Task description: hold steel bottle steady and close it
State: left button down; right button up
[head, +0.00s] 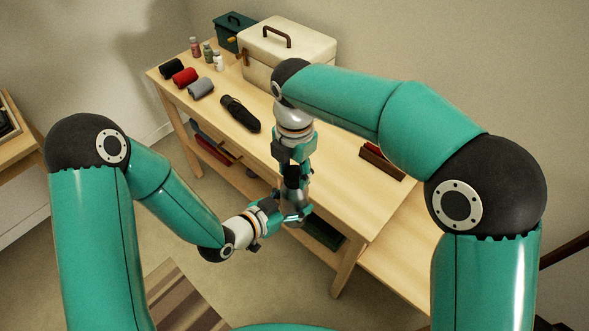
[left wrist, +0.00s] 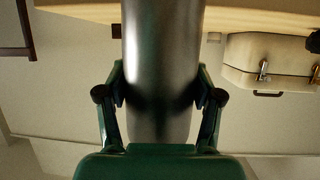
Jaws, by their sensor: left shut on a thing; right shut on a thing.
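The steel bottle (left wrist: 160,60) is a smooth grey metal cylinder, seen close up in the left wrist view. My left gripper (head: 295,213) is shut around its body, with one finger on each side. In the head view the bottle is mostly hidden by my grippers, in front of the table's front edge. My right gripper (head: 294,178) points down from directly above my left one and is shut at the bottle's top. The cap is hidden there, so I cannot tell how it sits on the neck.
The wooden table (head: 330,165) holds a cream case (head: 290,50), a dark green box (head: 233,32), small bottles, several rolls (head: 186,77) and a folded black umbrella (head: 240,112). A brown tray (head: 382,163) lies at right. A striped rug (head: 175,295) is on the floor.

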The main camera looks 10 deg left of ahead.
jog(key=m, duration=1.8)
jog(key=shift+m, duration=0.4)
jog(key=m, duration=1.2)
jog(key=shift+w, duration=0.1)
jog(key=o, duration=1.4)
jog(key=shift+f, duration=0.1)
jog(key=shift+c, duration=0.2)
